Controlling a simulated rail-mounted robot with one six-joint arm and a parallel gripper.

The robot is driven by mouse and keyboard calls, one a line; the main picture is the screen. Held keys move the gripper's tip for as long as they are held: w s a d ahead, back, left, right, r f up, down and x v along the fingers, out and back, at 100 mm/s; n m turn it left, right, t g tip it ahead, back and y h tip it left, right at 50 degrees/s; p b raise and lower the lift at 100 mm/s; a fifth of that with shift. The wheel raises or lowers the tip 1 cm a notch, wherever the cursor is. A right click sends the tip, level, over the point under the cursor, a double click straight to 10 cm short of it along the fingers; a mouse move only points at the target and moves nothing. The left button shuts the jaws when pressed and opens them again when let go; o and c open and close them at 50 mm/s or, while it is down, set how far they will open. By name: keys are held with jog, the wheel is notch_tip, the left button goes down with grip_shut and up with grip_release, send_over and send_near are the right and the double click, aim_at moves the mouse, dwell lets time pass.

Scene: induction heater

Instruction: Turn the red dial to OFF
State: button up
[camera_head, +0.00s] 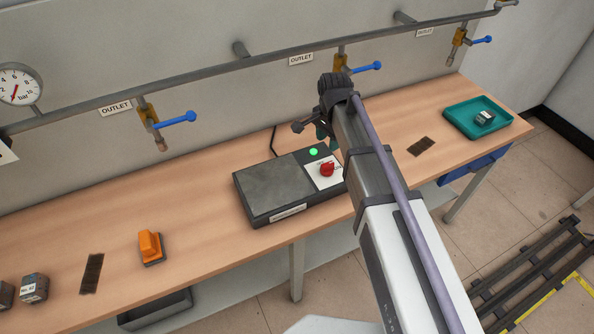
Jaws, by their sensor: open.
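The red dial (327,170) sits on a white label plate (318,180) at the right end of the dark grey induction heater (264,190). A green light (313,152) glows just behind the dial. The dial's label text is too small to read, so its setting cannot be told. My gripper (311,131) is beyond and above the heater's back right corner, apart from the dial. Its fingers are open, seem empty and are partly hidden by my arm. My arm also covers the table just right of the heater.
An orange-handled block (151,247) and dark strips (92,273) lie left on the wooden table (200,225). Small labelled blocks (34,288) stand at far left. A teal tray (455,118) holds a block at right. A pipe (200,78) with blue-handled valves (175,119) runs behind.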

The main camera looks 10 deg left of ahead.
aim_at(328, 164)
jog(key=f+b, duration=0.3)
jog(key=f+m+b, duration=0.1)
jog(key=f+b, duration=0.3)
jog(key=f+m+b, duration=0.1)
jog(key=f+b, duration=0.3)
jog(key=shift+w+d+f, duration=0.15)
jog(key=shift+w+d, duration=0.05)
jog(key=shift+d, duration=0.1)
grip_shut()
